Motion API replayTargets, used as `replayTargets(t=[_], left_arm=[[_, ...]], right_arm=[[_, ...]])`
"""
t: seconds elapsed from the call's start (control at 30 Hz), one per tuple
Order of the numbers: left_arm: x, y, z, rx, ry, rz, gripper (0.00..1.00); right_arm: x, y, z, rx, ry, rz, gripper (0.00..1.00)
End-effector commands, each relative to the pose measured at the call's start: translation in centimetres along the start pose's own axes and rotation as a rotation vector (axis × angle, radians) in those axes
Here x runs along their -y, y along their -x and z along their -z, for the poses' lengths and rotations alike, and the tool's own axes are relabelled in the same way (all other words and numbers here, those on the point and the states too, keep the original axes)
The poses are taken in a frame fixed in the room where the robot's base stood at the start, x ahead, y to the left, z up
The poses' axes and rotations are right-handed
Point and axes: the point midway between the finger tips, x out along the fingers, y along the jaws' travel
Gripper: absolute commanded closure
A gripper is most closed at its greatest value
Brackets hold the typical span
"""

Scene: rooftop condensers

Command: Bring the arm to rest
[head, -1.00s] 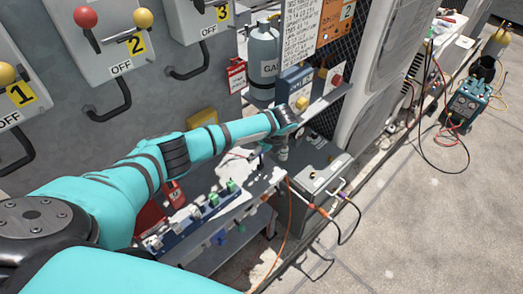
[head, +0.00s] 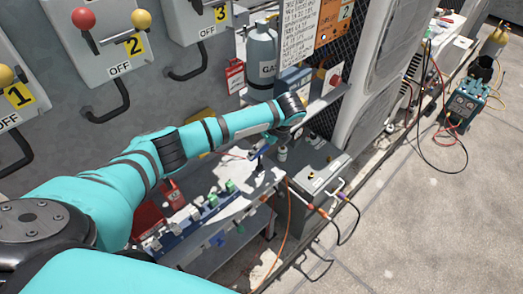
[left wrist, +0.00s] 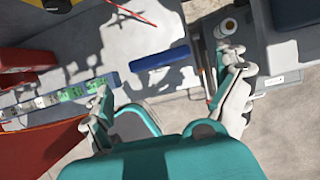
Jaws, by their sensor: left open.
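My left arm (head: 200,135) is teal with dark joint bands and reaches from the lower left across the bench, its wrist bent downward over the bench's right end. My left gripper (left wrist: 170,82) is open in the left wrist view, with its two pale fingers wide apart and nothing held between them. A blue bar-like object (left wrist: 160,58) lies on the grey bench top (left wrist: 130,35) below the gripper, apart from the fingers. In the head view the gripper is small and partly hidden by the wrist. My right gripper is not in view.
Switch boxes, one being box 2 (head: 98,40), line the wall at left. A gas cylinder (head: 261,52) stands on a shelf behind the wrist. A grey case (head: 312,183) with cables stands right of the bench. Open paving (head: 430,220) lies at right.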

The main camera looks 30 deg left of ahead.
Motion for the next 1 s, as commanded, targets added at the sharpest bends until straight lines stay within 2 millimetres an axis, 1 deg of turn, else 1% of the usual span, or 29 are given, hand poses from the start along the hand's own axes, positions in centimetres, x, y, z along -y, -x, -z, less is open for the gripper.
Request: replayTargets(t=[0.03, 0.1, 0.2, 0.3, 0.4, 0.53, 0.6, 0.67, 0.73, 0.77, 0.8, 0.87, 0.9, 1.0], left_arm=[[0.1, 1.2, 0.0, 0.0, 0.0, 0.004, 0.0], [0.1, 2.6, 0.0, 0.0, 0.0, 0.004, 0.0], [0.1, 4.2, 0.0, 0.0, -0.001, 0.002, 0.0], [0.0, 5.3, 0.0, -0.001, 0.0, 0.0, 0.0], [0.0, 5.9, 0.0, -0.001, 0.001, 0.0, 0.0], [0.0, 6.1, 0.0, -0.001, 0.001, -0.001, 0.0], [-0.2, 5.9, 0.6, -0.008, 0.004, 0.002, 0.0], [-0.5, 5.6, 1.9, -0.025, 0.012, 0.011, 0.0], [-1.1, 5.0, 4.3, -0.062, 0.039, 0.027, 0.0], [-1.6, 4.7, 5.7, -0.083, 0.056, 0.035, 0.0], [-2.2, 4.4, 7.5, -0.116, 0.088, 0.048, 0.0], [-3.4, 4.1, 10.5, -0.174, 0.15, 0.068, 0.0], [-4.3, 4.0, 12.3, -0.213, 0.2, 0.079, 0.0], [-6.6, 4.0, 16.1, -0.312, 0.345, 0.097, 0.0]], right_arm=[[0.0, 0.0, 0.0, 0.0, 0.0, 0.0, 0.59], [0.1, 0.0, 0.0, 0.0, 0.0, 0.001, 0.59], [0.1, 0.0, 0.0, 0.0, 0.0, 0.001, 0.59], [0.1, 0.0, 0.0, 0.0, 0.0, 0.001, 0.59], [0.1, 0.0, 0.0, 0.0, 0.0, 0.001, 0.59], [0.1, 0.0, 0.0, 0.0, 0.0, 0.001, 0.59], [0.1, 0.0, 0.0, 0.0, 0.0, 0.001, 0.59], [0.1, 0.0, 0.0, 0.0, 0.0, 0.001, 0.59], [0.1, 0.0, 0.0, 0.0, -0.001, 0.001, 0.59], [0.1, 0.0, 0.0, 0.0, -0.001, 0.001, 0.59], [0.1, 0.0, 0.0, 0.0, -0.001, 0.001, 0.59], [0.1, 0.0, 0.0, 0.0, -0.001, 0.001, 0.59], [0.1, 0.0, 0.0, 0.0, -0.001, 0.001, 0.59], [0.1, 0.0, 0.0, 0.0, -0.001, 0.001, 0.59]])
